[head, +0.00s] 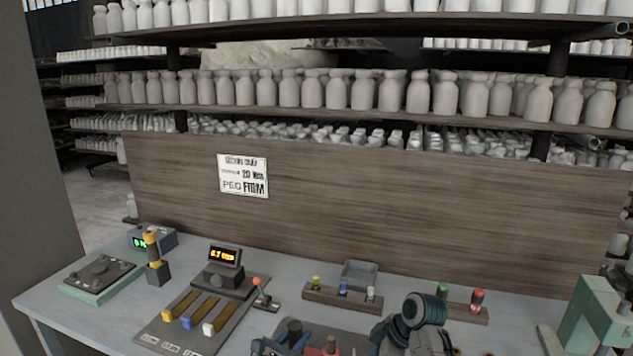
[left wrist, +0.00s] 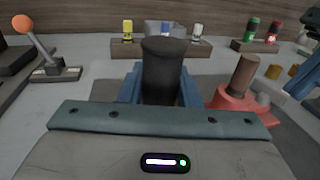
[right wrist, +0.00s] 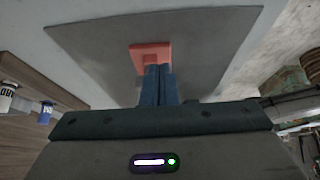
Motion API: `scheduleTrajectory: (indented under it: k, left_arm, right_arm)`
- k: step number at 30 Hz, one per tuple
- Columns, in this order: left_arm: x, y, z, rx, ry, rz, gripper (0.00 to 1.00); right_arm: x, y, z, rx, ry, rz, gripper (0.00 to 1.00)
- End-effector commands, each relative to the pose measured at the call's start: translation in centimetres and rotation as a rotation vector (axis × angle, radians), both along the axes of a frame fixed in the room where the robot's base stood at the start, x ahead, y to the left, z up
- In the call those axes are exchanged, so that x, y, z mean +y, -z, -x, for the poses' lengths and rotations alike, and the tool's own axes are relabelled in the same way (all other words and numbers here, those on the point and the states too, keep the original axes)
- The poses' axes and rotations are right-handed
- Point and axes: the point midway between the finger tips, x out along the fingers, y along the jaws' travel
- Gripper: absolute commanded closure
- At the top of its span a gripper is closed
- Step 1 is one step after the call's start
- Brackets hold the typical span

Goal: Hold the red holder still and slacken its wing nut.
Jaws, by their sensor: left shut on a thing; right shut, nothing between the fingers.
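My left gripper (left wrist: 158,90) is shut on a dark upright cylinder (left wrist: 161,65), with a blue finger on each side of it. In the head view this dark cylinder (head: 294,327) stands at the bottom edge. The red holder (left wrist: 232,104) stands apart, to the right of that cylinder, with a brown cylinder (left wrist: 243,74) upright in it. A small grey part (left wrist: 264,99) shows at its right; I cannot tell whether it is the wing nut. My right gripper (right wrist: 158,83) is shut and empty. A red part (right wrist: 149,53) shows beyond its fingertips; contact is unclear.
A grey mat (right wrist: 210,35) lies under the work. Behind are a wooden rack (head: 322,296) with small bottles, a grey tray (head: 361,272) and another rack with green and red bottles (head: 477,299). A lever (head: 262,291) and slider panel (head: 163,337) stand left.

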Motion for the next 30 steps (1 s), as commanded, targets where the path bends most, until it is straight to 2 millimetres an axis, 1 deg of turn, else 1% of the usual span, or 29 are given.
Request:
scheduleTrajectory:
  k: [17,30]
  left_arm:
    - [-0.01,-0.03,-0.01,0.0,0.0,0.0,1.0]
    - [-0.01,-0.03,-0.01,0.0,0.0,0.0,1.0]
  right_arm:
    - [0.21,0.01,-0.18,0.0,0.0,0.0,1.0]
    - [-0.2,0.0,-0.7,-0.001,0.0,0.001,1.0]
